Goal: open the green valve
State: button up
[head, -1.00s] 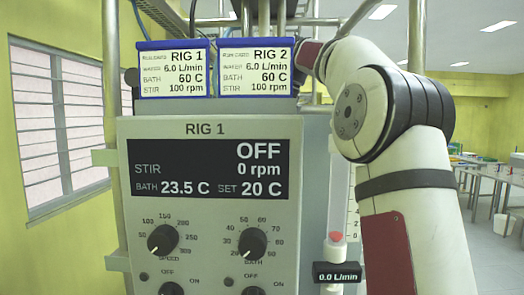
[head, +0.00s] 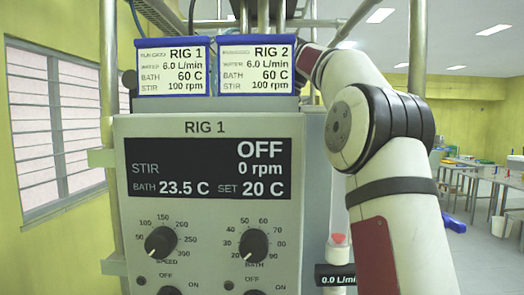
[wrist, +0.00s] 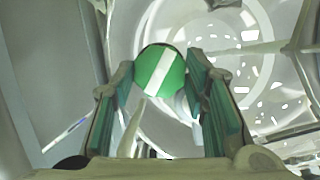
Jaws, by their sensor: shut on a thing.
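The green valve (wrist: 153,72) shows in the wrist view as a round green knob with a white stripe running diagonally across its face. My gripper (wrist: 162,90) is around it, with one finger on each side, and is shut on the knob. The left finger appears to touch its edge; the right finger lies close along the other side. In the head view my gripper and the valve are hidden behind the rig and my arm. The flow readout (head: 336,280) beside the rig shows 0.0 L/min.
The RIG 1 control box (head: 210,210) stands directly ahead, its display reading OFF. Two cards, RIG 1 (head: 173,68) and RIG 2 (head: 256,68), sit above it. A clear flow tube with a red float (head: 338,238) stands right of the box. Tables stand far right.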

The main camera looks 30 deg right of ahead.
jog(key=shift+n, duration=0.3)
jog(key=o, duration=1.1)
jog(key=shift+o, duration=0.2)
jog(key=shift+r, duration=0.15)
jog(key=shift+v, duration=1.25)
jog(key=s+d, duration=0.7)
jog(key=d, duration=0.2)
jog(key=shift+s, duration=0.4)
